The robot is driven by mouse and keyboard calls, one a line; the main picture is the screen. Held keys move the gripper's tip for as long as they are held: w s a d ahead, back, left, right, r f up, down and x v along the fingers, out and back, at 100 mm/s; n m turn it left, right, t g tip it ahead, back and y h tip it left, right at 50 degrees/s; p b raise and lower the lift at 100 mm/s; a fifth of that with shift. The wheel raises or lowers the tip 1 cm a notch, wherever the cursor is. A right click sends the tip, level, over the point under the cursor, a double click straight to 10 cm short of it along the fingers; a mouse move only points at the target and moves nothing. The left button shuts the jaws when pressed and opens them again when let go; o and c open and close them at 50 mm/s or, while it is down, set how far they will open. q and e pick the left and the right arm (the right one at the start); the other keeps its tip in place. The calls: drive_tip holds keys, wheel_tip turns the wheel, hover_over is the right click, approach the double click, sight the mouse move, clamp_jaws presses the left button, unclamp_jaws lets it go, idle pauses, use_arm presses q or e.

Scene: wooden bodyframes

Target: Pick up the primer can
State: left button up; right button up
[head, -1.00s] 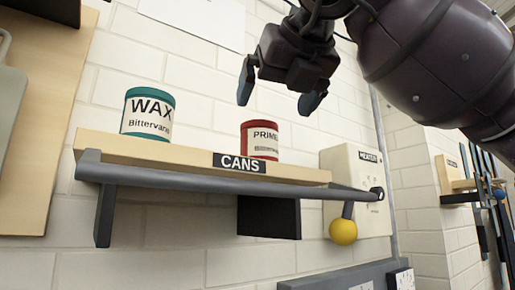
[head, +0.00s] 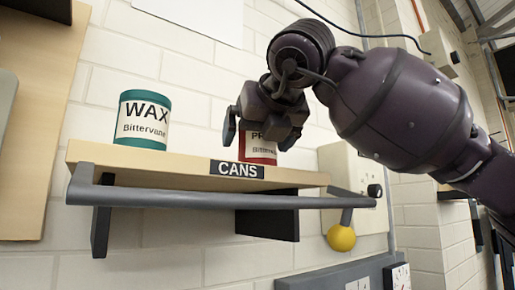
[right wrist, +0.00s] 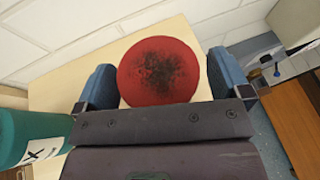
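The primer can (head: 262,152) is red with a white label and stands upright on the wooden shelf (head: 140,158). Its upper part is hidden behind my right gripper (head: 258,137) in the head view. In the right wrist view its round red lid (right wrist: 160,68) with a dark blotch sits between the two blue fingers of my right gripper (right wrist: 163,82). The fingers are spread on either side of the can. The left finger is very near the lid's edge, and a narrow gap shows at the right finger. My left gripper is not in view.
A teal wax can (head: 143,120) stands to the left on the same shelf; it also shows in the right wrist view (right wrist: 30,138). A grey rail (head: 230,201) runs along the shelf front. A heater box with a yellow-knobbed lever (head: 341,238) is to the right.

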drive_tip(key=c, duration=1.1)
drive_tip(key=shift+r, duration=0.1)
